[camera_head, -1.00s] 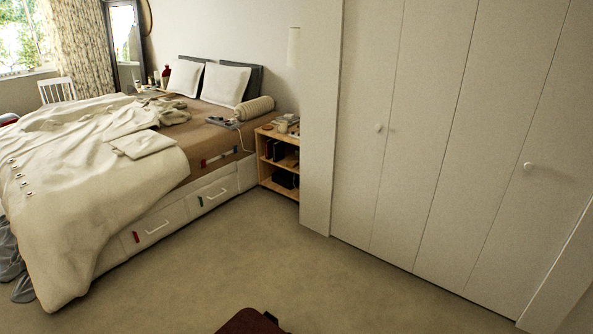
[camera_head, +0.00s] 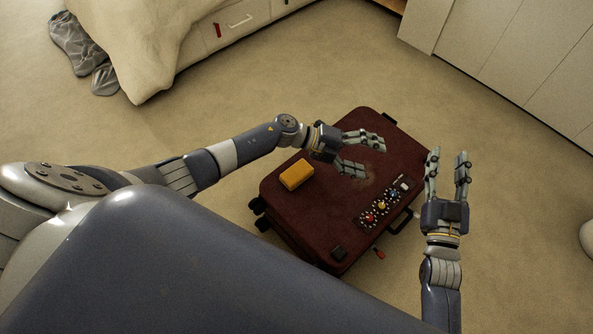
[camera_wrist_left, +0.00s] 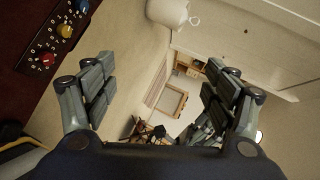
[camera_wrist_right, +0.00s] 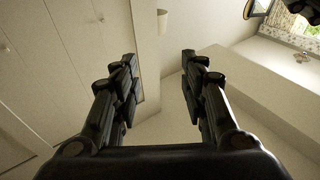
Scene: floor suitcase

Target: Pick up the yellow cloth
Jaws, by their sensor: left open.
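The yellow cloth (camera_head: 297,175) is a small folded block lying on top of the dark red suitcase (camera_head: 290,212), near its left side. My left gripper (camera_head: 372,158) is open and empty over the suitcase's upper right part, to the right of the cloth and apart from it. The suitcase edge also shows in the left wrist view (camera_wrist_left: 18,55), but the cloth does not. My right gripper (camera_head: 448,160) is open and empty beyond the suitcase's right side. The right wrist view shows nothing between its fingers (camera_wrist_right: 158,58).
A panel with several coloured knobs (camera_head: 383,205) and a handle (camera_head: 400,222) are on the suitcase's right part. The bed with its cream cover (camera_head: 150,50) stands upper left, with grey fabric (camera_head: 78,45) beside it. White closet doors (camera_head: 530,60) are upper right. Carpet around the suitcase is clear.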

